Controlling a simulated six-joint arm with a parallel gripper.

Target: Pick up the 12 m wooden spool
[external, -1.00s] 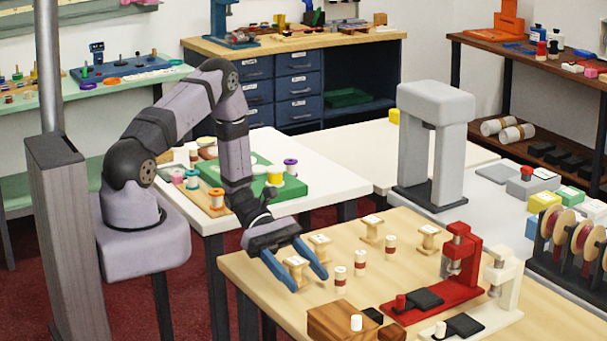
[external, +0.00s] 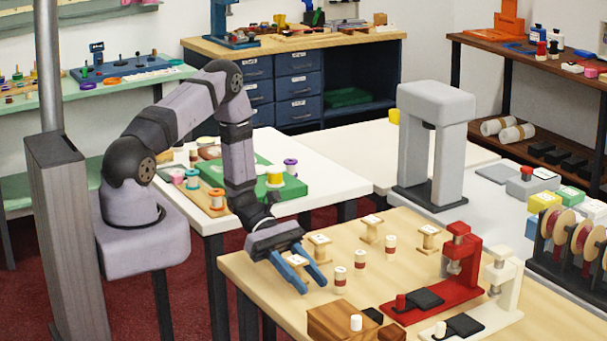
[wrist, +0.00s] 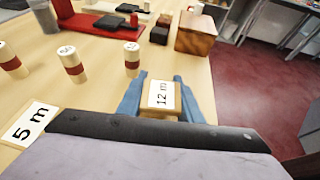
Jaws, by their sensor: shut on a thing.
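The 12 m wooden spool (wrist: 161,96) is between the blue fingers of my gripper (wrist: 161,100) in the wrist view, its white "12 m" label facing up. In the external view my gripper (external: 306,275) is shut on this spool (external: 296,261) near the left edge of the wooden table. Whether the spool's base touches the table is hidden. A second wooden spool labelled "5 m" (wrist: 28,125) lies beside my gripper in the wrist view. In the external view similar spools stand behind my gripper, one close (external: 319,245) and others farther back (external: 371,229) (external: 427,238).
Several cream cylinders with red-brown bands (external: 340,279) stand to the right of my gripper. A wooden block (external: 338,322) sits at the table's front edge. Red (external: 440,290) and cream (external: 490,305) presses stand at the right.

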